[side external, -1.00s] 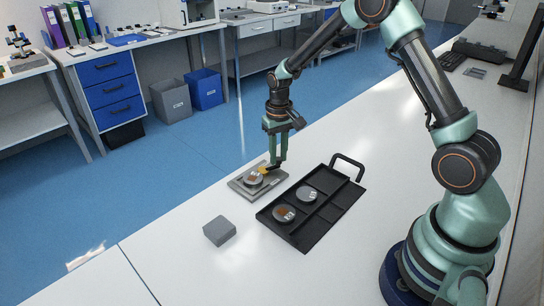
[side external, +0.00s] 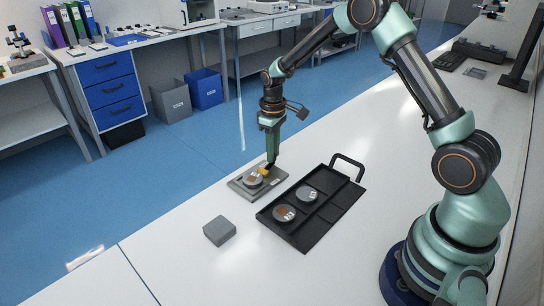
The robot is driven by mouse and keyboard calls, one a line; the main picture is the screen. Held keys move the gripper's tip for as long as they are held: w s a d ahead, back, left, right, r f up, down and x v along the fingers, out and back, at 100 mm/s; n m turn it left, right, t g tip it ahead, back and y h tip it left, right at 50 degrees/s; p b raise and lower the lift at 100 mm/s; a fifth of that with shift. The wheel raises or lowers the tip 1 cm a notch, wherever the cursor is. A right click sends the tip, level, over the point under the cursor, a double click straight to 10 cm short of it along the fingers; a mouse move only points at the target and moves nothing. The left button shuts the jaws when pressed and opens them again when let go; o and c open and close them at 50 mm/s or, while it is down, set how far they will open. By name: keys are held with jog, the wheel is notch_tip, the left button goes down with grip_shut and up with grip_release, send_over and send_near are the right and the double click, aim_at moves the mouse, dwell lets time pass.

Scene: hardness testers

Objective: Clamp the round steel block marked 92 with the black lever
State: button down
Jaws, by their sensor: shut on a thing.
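A round steel block (side external: 252,180) with a brownish patch and a pale label lies on the grey plate (side external: 239,187); its number is too small to read. A yellow part (side external: 263,171) stands at the block's far right edge. The small black lever (side external: 269,168) is beside the yellow part, partly hidden by my fingertips. My gripper (side external: 271,160) points down over the plate's far right side and is shut on the black lever. I cannot tell whether the yellow part presses on the block.
A black tray (side external: 305,238) with a raised handle lies right of the plate and holds two more round steel blocks, (side external: 306,194) and (side external: 284,213). A grey box (side external: 219,230) stands in front. The white bench (side external: 180,255) is clear at the front left.

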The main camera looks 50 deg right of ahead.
jog(key=shift+w, duration=0.1)
jog(key=c, duration=0.7)
grip_release()
notch_tip(320, 180, up, 12)
jog(key=shift+r, duration=0.1)
jog(key=shift+r, duration=0.1)
jog(key=s+a+r+m+t, duration=0.1)
jog(key=s+a+r+t, duration=0.25)
jog(key=s+r, duration=0.55)
jog(key=s+a, duration=0.1)
jog(key=s, duration=0.2)
jog(key=s+a+m+t, duration=0.1)
jog(key=s, duration=0.2)
jog(key=s+a+t, duration=0.1)
jog(key=s, duration=0.3)
jog(key=shift+a+f+m, duration=0.1)
jog(key=shift+a+m, duration=0.15)
jog(key=shift+m, duration=0.15)
